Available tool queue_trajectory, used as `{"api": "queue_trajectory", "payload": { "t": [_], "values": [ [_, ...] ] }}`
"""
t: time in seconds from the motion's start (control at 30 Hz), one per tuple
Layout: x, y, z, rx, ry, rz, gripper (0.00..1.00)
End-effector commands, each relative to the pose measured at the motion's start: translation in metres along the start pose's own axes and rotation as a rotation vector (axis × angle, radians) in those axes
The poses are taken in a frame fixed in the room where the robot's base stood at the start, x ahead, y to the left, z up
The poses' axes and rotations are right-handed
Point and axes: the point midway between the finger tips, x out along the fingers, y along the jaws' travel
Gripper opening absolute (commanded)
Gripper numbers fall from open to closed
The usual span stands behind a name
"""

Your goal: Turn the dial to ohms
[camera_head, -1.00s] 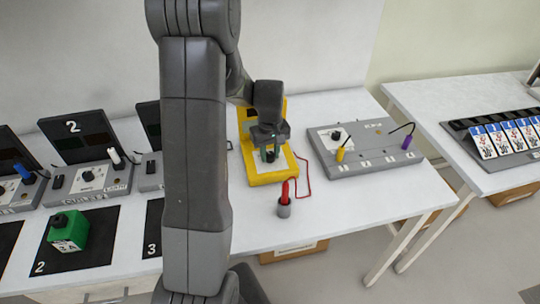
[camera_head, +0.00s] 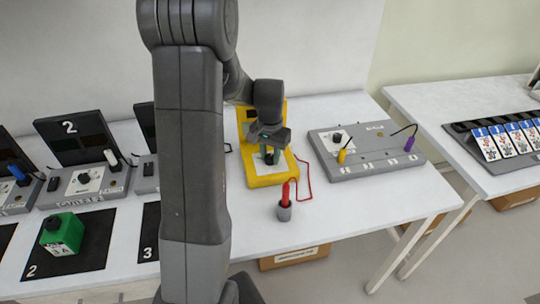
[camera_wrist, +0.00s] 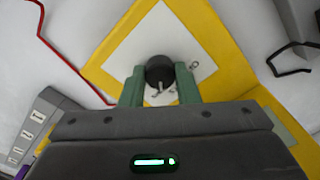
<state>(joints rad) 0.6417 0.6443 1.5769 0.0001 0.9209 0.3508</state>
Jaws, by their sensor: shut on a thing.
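The yellow multimeter (camera_head: 277,179) lies on the white table, with a pale face plate around its dial. The black dial (camera_wrist: 160,70) shows in the wrist view, with small printed marks beside it that are too small to read. My gripper (camera_head: 269,157) is over the meter, its green fingers (camera_wrist: 160,90) on either side of the dial and shut on it. In the head view the fingers and hand partly hide the dial. A red probe (camera_head: 285,193) stands in a grey holder in front of the meter, with a red lead (camera_head: 308,180) running to the meter.
A grey box (camera_head: 365,165) with yellow and purple plugs stands right of the meter. Grey stations (camera_head: 88,182) and a green block (camera_head: 62,234) are at the left. Bare table lies in front of the grey box. My arm hides the table's middle.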

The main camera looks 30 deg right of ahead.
Motion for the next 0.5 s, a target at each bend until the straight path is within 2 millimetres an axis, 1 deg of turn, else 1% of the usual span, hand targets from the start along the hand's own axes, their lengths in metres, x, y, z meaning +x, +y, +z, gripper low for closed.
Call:
{"api": "queue_trajectory", "payload": {
  "t": [0.2,0.5],
  "values": [
    [-0.0011,-0.0002,-0.0011,0.073,0.004,-0.001,0.06],
    [-0.0014,-0.0003,-0.0011,0.101,0.004,-0.001,0.06]
  ]
}}
